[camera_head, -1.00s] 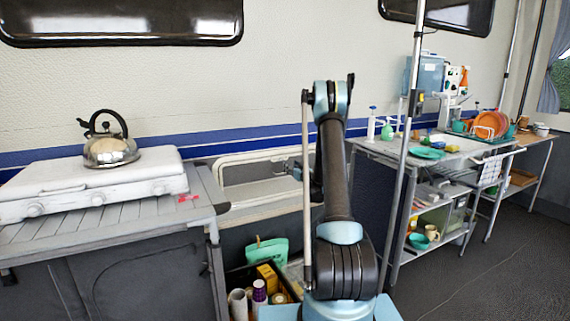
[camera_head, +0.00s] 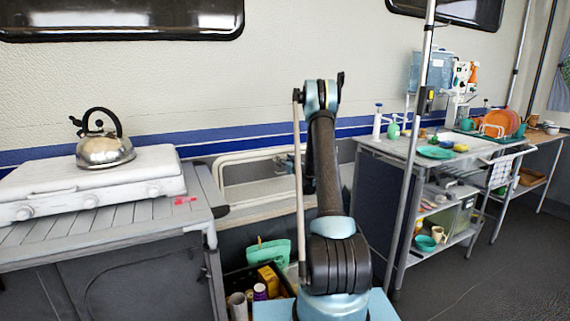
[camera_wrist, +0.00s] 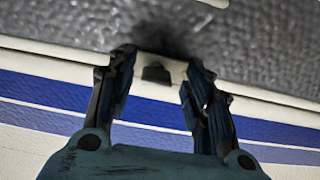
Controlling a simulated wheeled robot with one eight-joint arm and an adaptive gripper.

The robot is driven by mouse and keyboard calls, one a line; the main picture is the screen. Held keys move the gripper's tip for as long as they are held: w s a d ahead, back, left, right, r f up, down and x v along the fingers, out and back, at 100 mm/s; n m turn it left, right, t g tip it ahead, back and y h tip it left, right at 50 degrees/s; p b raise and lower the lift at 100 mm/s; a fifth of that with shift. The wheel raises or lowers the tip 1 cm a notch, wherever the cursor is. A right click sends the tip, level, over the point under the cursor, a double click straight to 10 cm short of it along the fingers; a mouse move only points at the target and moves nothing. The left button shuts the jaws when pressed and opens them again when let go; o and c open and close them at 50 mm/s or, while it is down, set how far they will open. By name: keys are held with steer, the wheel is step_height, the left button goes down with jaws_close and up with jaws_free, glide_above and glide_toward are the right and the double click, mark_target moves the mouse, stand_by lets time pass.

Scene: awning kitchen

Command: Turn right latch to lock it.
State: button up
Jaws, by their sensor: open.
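A small dark latch (camera_wrist: 156,73) sits on the pale edge strip in the wrist view, beside a dark grey textured surface (camera_wrist: 60,22). My gripper (camera_wrist: 161,62) is open, with one finger on each side of the latch. The fingers look apart from it, and nothing is held. I cannot tell from this view alone whether this is the right latch. In the head view, a white-framed hatch (camera_head: 222,166) is in the wall behind my arm. My gripper is mostly hidden there, and the latch cannot be made out.
A counter with a white stove (camera_head: 90,190) and a steel kettle (camera_head: 104,150) stands left. A metal shelf table (camera_head: 395,150) with dishes stands right, a pole (camera_head: 418,130) in front. A crate of bottles and boxes (camera_head: 232,285) is low between them. Open floor lies right.

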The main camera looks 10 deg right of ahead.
steer(key=shift+d, duration=0.15)
steer(key=c, duration=1.1)
steer(key=shift+m, duration=0.3)
steer(key=shift+o, duration=0.3)
steer(key=m, duration=0.3)
steer(key=shift+m, duration=0.4)
steer(key=m, duration=0.4)
steer(key=shift+d+m, duration=0.1)
steer(key=shift+m, duration=0.2)
steer(key=m, duration=0.5)
steer(key=shift+r, duration=0.1)
jaws_close()
steer(key=shift+d+m, duration=0.1)
steer(key=shift+m, duration=1.4)
steer(key=shift+c, duration=0.3)
jaws_free()
